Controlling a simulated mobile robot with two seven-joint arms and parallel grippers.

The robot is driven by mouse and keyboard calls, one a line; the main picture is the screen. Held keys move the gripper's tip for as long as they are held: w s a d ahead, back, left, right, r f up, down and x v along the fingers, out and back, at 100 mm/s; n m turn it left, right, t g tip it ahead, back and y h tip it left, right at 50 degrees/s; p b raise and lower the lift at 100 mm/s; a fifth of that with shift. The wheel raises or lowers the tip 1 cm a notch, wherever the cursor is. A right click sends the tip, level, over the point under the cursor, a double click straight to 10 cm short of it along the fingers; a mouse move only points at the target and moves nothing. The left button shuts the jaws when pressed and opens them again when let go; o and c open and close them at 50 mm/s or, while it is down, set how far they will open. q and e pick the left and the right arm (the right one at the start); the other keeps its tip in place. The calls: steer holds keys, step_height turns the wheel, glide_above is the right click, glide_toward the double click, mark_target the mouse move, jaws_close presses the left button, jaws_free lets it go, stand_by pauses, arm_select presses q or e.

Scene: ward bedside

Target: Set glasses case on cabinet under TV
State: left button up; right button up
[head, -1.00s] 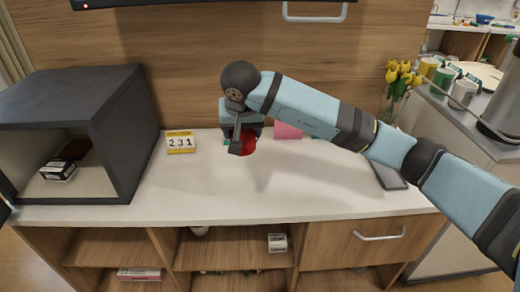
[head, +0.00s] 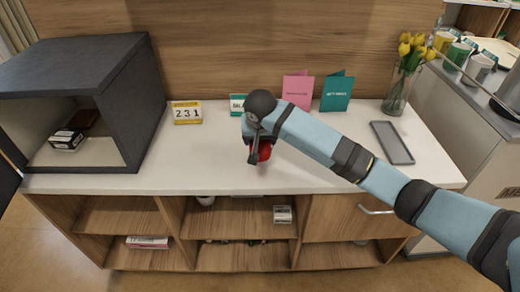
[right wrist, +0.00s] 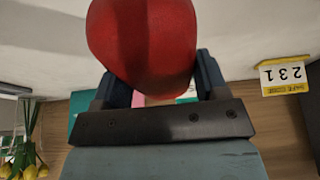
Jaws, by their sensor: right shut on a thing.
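My right gripper (head: 255,155) is shut on a red, rounded glasses case (head: 262,150). The arm and gripper hide part of it in the head view. In the right wrist view the glasses case (right wrist: 145,45) sits large between the two fingers of the right gripper (right wrist: 155,85). It is over the white top of the cabinet (head: 215,178), near the middle. I cannot tell whether it touches that top. The TV is outside the head view now. My left gripper is not in view.
A dark open box (head: 125,105) stands left. A yellow number sign (head: 186,112), pink card (head: 297,90), green card (head: 337,92) and flower vase (head: 400,88) stand at the back. A grey tray (head: 392,142) lies right. The front middle top is clear.

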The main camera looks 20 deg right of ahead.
steer(key=shift+f+b, duration=0.3)
steer(key=shift+f, duration=1.75)
steer(key=shift+f, duration=0.15)
steer(key=o, duration=0.9)
steer(key=shift+o, duration=0.2)
